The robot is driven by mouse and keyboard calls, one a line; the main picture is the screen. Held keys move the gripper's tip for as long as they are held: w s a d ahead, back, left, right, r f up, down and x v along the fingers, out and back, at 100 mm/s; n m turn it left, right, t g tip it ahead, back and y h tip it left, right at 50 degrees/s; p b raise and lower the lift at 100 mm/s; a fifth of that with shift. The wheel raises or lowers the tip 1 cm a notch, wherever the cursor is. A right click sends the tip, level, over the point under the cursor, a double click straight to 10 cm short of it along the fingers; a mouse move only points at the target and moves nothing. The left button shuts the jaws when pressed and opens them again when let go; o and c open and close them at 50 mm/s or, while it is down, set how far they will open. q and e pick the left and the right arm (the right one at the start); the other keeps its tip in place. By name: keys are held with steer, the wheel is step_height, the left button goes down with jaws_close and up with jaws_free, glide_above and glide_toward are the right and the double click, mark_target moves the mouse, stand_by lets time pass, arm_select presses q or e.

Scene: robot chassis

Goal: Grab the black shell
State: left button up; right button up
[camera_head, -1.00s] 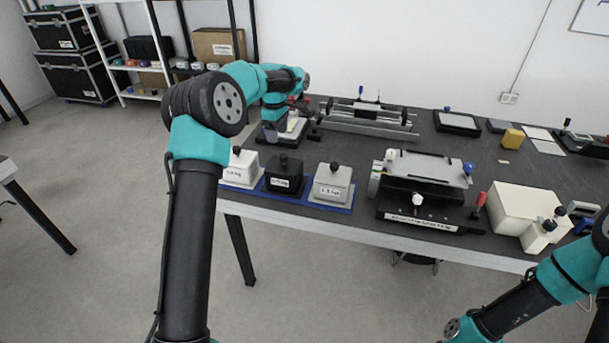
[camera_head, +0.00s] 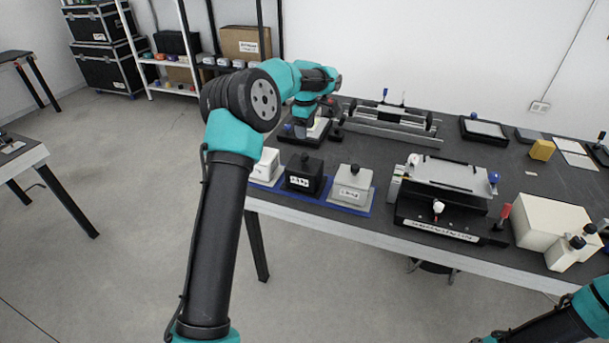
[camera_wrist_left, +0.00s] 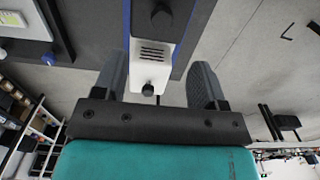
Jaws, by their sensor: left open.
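The black shell (camera_head: 304,177) is a black block with a knob and a white label. It stands in the middle of a row on a blue mat (camera_head: 322,200), between a white block (camera_head: 265,166) and a light grey block (camera_head: 351,187). My right gripper is out of frame.
A slide device (camera_head: 448,205) stands right of the row, with a white box (camera_head: 548,220) further right. Behind are a long rail fixture (camera_head: 385,124) and a black-framed tray (camera_head: 483,130). A small plate device (camera_head: 318,131) is by my left gripper.

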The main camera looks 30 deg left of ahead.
mark_target(305, 154)
arm_select(q)
step_height(305, 154, down, 7)
steer(key=shift+r, duration=0.2)
steer(key=shift+f, duration=0.1)
steer(key=shift+s+f, duration=0.15)
steer(key=shift+f, duration=2.35)
steer(key=shift+c, duration=0.4)
jaws_close()
steer(key=shift+r, duration=0.1)
